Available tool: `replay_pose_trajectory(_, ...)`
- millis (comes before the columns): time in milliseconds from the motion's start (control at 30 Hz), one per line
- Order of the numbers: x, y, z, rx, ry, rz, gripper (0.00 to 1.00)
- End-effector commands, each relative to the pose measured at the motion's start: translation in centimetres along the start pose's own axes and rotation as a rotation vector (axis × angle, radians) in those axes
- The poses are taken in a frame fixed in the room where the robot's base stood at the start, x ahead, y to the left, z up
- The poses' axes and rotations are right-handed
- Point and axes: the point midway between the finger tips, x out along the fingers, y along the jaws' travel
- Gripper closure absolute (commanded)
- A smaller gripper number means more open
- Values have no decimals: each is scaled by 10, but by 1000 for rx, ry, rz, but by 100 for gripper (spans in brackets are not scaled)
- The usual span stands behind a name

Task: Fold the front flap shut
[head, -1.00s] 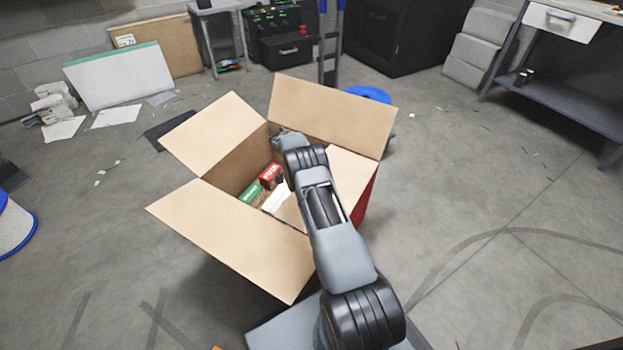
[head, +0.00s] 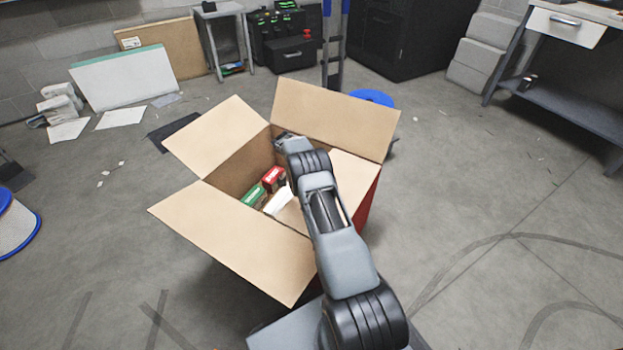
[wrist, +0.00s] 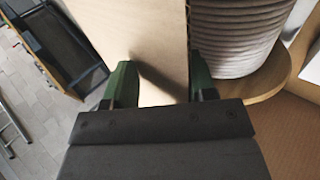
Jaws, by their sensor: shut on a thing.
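An open cardboard box (head: 240,180) stands on the floor in the head view, with a red outer side (head: 369,203) at the right. Its far flap (head: 335,118), left flap (head: 216,136) and near-left flap (head: 233,241) stick outward. The flap on the side nearest my arm (head: 350,178) leans inward over the opening, partly hidden by my arm. My gripper reaches over it, and its fingers are hidden in the head view. In the wrist view, the green fingers of my gripper (wrist: 161,82) sit on both sides of a tan cardboard panel, shut on it.
A green box (head: 252,196) and a red box (head: 273,178) lie inside. A blue-rimmed reel (head: 374,97) stands behind the box; another reel (head: 14,222) is at far left. A workbench (head: 575,108) is at right. Floor right of the box is clear.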

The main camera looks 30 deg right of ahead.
Motion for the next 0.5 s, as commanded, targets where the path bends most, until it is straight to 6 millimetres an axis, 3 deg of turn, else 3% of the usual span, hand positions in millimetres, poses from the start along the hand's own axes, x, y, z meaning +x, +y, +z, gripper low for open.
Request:
replay_pose_trajectory(67, 2, -1, 0, -2, -9, 8, 68)
replay_pose_trajectory(300, -39, -3, 2, -2, 5, -2, 70)
replay_pose_trajectory(500, -59, -3, 2, 0, 7, -4, 70)
